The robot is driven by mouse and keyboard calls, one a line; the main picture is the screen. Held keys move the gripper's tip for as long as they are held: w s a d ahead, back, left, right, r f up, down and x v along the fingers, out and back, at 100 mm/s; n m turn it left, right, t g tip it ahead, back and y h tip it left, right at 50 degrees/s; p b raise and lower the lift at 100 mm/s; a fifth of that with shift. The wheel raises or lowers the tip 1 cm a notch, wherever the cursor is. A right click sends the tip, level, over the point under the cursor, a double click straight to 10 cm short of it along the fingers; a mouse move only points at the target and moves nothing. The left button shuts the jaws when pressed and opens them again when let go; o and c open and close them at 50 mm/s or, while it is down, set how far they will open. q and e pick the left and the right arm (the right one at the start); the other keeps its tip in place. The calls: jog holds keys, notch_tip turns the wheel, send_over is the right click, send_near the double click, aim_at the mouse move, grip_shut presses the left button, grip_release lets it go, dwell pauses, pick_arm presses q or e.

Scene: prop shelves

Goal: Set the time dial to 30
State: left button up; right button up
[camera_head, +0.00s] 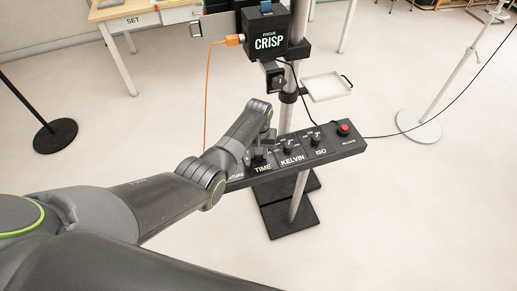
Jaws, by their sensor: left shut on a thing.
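A black control panel (340,149) is fixed to a grey pole in the camera_head view. It carries labelled dials in a row. The time dial (257,160) sits above the word TIME, and my left gripper (258,153) is at it, shut on its knob. The gripper covers most of the knob and its scale, so the pointer setting cannot be read. To the right are the Kelvin dial (288,149) and the ISO dial (315,139). My right gripper is not in view.
A red release button (343,129) is at the panel's right end. A black CRISP camera box (266,38) with an orange cable (208,90) is above. A small white tray (326,86) juts from the pole. A light stand (418,125) is at right; open floor surrounds the pole.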

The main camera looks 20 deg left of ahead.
pick_arm(q)
jog(key=n+p, duration=0.1)
jog(key=n, duration=0.2)
jog(key=shift+r+n, duration=0.1)
jog(key=shift+n, duration=0.3)
jog(key=shift+w+n+p, duration=0.1)
jog(key=shift+n+p, duration=0.2)
jog(key=shift+n, duration=1.5)
jog(key=o, duration=1)
